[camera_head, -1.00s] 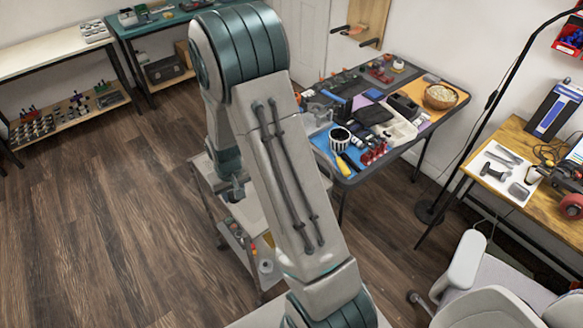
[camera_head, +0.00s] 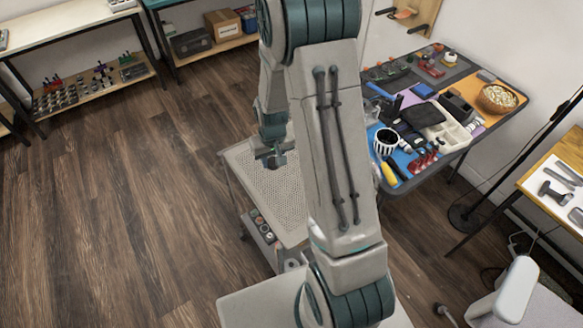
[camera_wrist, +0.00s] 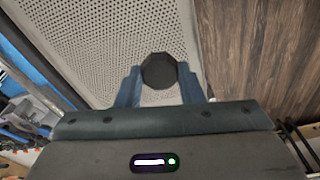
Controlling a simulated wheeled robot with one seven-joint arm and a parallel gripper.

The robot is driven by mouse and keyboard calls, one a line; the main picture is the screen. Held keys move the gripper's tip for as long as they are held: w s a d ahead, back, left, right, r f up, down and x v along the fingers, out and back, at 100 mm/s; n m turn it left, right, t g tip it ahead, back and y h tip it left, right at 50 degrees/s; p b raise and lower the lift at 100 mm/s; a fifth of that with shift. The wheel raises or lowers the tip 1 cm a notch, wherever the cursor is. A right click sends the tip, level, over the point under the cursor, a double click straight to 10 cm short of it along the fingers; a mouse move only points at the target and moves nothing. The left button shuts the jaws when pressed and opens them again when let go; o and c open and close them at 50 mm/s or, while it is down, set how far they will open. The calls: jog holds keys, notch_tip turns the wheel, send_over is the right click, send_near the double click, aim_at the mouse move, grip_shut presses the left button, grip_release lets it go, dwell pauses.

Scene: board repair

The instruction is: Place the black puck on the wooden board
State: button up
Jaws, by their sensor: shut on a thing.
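The black puck (camera_wrist: 158,70) is held between the two blue fingers of my gripper (camera_wrist: 160,84) in the wrist view. The perforated top of a grey cart shows behind it. In the head view my gripper (camera_head: 272,158) points down over that cart, and the puck is too small there to make out clearly. A wooden board (camera_head: 425,14) with dark pegs hangs on the wall at the top, cut by the frame edge. It is well away from my gripper.
The grey cart (camera_head: 250,190) has a bare perforated top and small items on its lower shelf. A crowded table (camera_head: 512,108) stands to the right, with a striped cup (camera_head: 386,142) and a bowl (camera_head: 497,98). The wood floor (camera_head: 150,220) at left is clear.

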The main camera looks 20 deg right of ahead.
jog(key=s+d+f+m+b, duration=0.2)
jog(key=s+d+f+b, duration=0.4)
jog(key=s+d+b, duration=0.6)
jog(key=w+a+f+p, duration=0.1)
jog(key=w+f, duration=0.1)
jog(key=w, duration=0.2)
jog(key=w+a+f, duration=0.1)
jog(key=w+f, duration=0.1)
jog(key=w, duration=0.2)
jog(key=w+a+f+p, duration=0.1)
jog(key=w+f, duration=0.2)
jog(key=w, duration=0.1)
jog(key=shift+w+a+p, duration=0.2)
jog(key=shift+a+p, duration=0.15)
jog(key=shift+f+p, duration=0.35)
jog(key=shift+f, duration=1.65)
jog(key=shift+f, duration=0.15)
jog(key=o, duration=1)
jog(key=shift+o, duration=0.2)
